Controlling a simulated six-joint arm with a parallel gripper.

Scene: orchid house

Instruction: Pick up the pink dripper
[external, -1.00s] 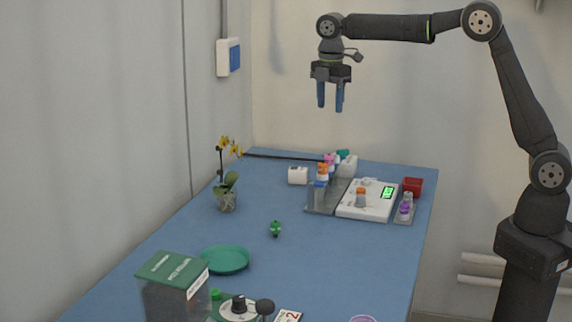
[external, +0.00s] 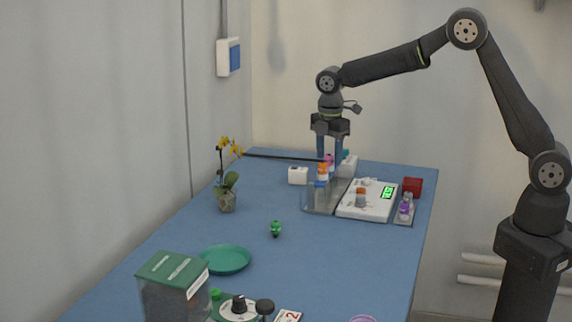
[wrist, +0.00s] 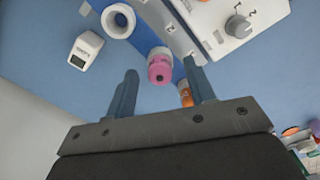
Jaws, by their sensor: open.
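The pink dripper (wrist: 160,68) shows in the wrist view as a small bottle with a pink cap, seen from above. In the external view its pink top (external: 329,159) shows among the bottles at the back of the table, partly hidden by my fingers and other bottles. My gripper (external: 330,158) is open, pointing down at the back of the table. In the wrist view its two blue-grey fingers stand apart, with the pink cap in the gap between them from this viewpoint. I cannot tell how far above the cap the fingertips are.
An orange-capped bottle (external: 322,171) stands close by; its cap (wrist: 185,93) shows near my right finger. A white ring-shaped item (wrist: 118,20) and a small white box (wrist: 86,50) are at the left. A white device (external: 368,200) and red container (external: 412,187) stand right.

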